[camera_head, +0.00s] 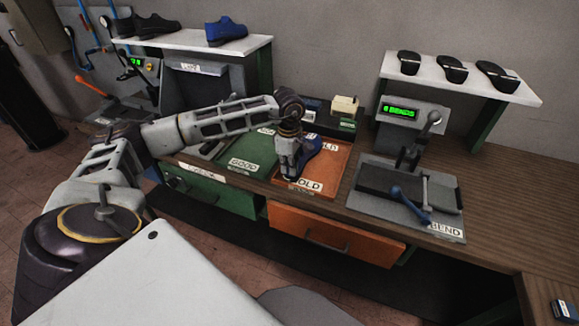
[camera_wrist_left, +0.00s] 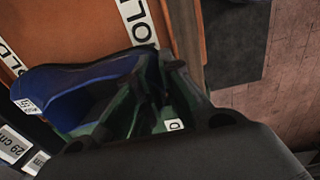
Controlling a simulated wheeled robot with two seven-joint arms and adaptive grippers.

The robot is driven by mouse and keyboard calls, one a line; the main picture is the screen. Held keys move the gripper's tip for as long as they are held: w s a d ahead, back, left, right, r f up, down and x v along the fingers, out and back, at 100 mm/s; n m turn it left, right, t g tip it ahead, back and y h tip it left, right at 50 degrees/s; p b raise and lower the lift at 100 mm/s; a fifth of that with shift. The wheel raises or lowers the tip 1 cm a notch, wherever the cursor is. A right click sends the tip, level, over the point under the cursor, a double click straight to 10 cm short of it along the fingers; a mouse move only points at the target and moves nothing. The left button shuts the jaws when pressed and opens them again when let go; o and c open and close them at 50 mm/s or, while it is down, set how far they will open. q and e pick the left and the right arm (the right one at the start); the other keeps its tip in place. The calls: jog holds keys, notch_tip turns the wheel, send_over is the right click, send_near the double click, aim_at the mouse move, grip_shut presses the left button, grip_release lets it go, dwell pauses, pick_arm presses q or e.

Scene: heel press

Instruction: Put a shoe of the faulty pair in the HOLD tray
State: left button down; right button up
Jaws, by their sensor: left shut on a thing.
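My left gripper (camera_head: 290,172) is over the orange HOLD tray (camera_head: 327,172), shut on a blue shoe (camera_head: 309,150). In the left wrist view the shoe (camera_wrist_left: 75,84) lies against the dark fingers (camera_wrist_left: 160,98), with a small white tag on it. The orange tray floor (camera_wrist_left: 70,30) and HOLD lettering show beside it. I cannot tell whether the shoe touches the tray. The fingers and arm hide part of the shoe. My right gripper is not in view.
The green GOOD tray (camera_head: 246,158) is left of the HOLD tray. The BEND press (camera_head: 405,195) stands to the right, its display reading 6 BENDS. A left shelf (camera_head: 185,42) holds a blue shoe (camera_head: 226,31) and dark shoes; a right shelf (camera_head: 515,90) holds black soles.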

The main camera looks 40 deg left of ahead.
pick_arm(q)
jog(key=c, duration=1.7)
grip_release()
jog(key=shift+o, duration=1.1)
jog(key=shift+r, duration=0.15)
notch_tip(320, 180, up, 12)
jog(key=shift+s, duration=0.15)
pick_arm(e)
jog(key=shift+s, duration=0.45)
